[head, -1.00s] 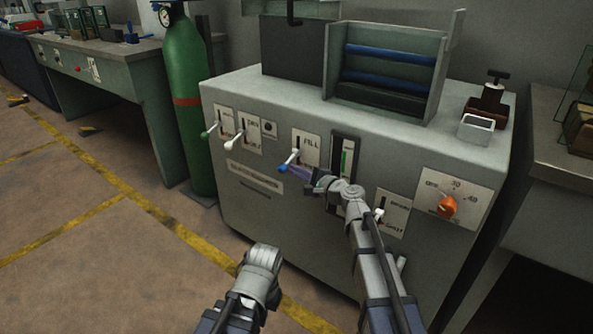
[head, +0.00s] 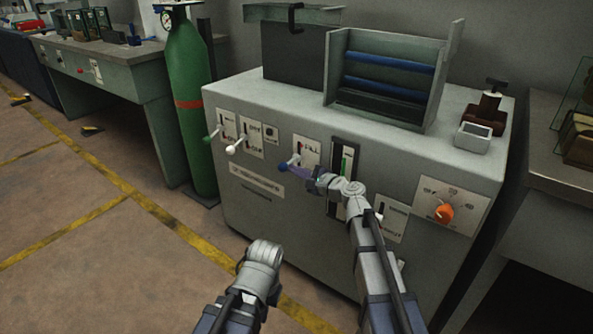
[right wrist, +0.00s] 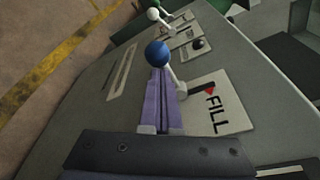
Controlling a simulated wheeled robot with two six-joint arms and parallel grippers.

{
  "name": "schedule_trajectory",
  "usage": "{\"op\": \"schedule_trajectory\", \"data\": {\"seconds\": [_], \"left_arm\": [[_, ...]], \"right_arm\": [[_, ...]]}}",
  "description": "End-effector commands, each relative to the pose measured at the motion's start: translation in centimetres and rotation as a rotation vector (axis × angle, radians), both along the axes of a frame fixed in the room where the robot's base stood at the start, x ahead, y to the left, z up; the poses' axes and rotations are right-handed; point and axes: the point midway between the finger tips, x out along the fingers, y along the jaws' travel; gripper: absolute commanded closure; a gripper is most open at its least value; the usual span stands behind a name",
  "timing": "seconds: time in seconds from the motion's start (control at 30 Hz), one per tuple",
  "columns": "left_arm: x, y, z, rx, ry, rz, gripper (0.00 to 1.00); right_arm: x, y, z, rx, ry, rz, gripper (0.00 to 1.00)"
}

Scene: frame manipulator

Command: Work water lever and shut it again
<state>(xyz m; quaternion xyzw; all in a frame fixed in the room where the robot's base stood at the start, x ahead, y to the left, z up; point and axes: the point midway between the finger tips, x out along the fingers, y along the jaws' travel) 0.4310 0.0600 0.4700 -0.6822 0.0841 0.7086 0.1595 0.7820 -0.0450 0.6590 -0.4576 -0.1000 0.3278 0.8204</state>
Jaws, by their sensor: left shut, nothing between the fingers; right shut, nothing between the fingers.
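The FILL lever has a blue knob (head: 283,168) and a pale stem, and stands out from a white FILL plate (head: 308,152) on the grey machine's front. In the right wrist view the blue knob (right wrist: 157,53) is just beyond my purple fingertips, with the stem beside them and a red mark near its slot. My right gripper (head: 295,174) is shut and empty, right up by the knob; I cannot tell whether it touches. My left gripper (head: 263,252) is low in front of the machine, away from the levers; its fingers are mostly hidden behind the wrist.
Green-knobbed (head: 208,139) and white-knobbed (head: 231,149) levers are left of FILL. A gauge (head: 345,160), another switch plate (head: 392,219) and an orange dial (head: 443,214) are to the right. A green gas cylinder (head: 190,100) stands left of the machine. The floor at left is open.

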Motion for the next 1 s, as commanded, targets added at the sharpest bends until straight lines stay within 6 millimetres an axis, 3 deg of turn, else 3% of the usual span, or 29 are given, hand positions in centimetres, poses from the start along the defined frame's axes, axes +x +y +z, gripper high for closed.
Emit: {"op": "schedule_trajectory", "data": {"seconds": [1.0], "left_arm": [[0.0,0.0,0.94,0.0,0.0,-0.003,1.0]], "right_arm": [[0.03,-0.05,0.94,-0.001,-0.001,0.0,1.0]]}}
